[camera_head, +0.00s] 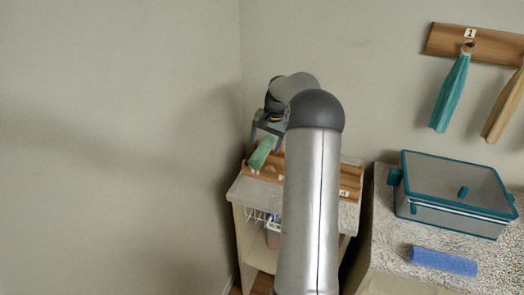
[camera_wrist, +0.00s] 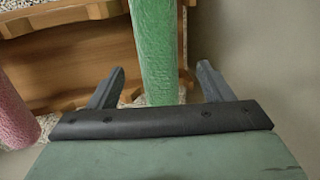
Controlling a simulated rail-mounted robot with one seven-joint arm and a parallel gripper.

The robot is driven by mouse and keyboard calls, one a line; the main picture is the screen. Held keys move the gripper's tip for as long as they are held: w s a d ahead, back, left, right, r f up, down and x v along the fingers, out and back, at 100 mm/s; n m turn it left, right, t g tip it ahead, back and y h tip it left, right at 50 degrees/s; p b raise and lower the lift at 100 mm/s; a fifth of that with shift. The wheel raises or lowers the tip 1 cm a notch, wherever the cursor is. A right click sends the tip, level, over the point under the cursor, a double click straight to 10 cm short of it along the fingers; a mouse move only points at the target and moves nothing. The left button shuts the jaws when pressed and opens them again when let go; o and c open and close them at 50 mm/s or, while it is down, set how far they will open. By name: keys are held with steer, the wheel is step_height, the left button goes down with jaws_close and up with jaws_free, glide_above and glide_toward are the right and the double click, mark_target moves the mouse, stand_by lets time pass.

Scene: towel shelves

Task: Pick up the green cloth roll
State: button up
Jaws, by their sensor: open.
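The green cloth roll (camera_head: 262,153) lies on the wooden rack on the small shelf unit in the corner. In the wrist view the green cloth roll (camera_wrist: 155,50) runs lengthwise between the two fingers, with gaps on both sides. My gripper (camera_head: 267,128) is at the roll in the head view, partly hidden by my arm. In the wrist view my gripper (camera_wrist: 160,78) is open, with its fingers on either side of the roll. I cannot tell how deep the roll sits between the fingers.
The wooden rack (camera_wrist: 70,60) lies close to the fingers. A pink roll (camera_wrist: 14,115) is at the left. To the right stand a teal-edged box (camera_head: 455,215) and a blue roll (camera_head: 443,262). A teal towel (camera_head: 450,95) hangs on the wall. The wall is close by.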

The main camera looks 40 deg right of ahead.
steer(key=shift+x, duration=1.3)
steer(key=c, duration=1)
steer(key=shift+c, duration=0.4)
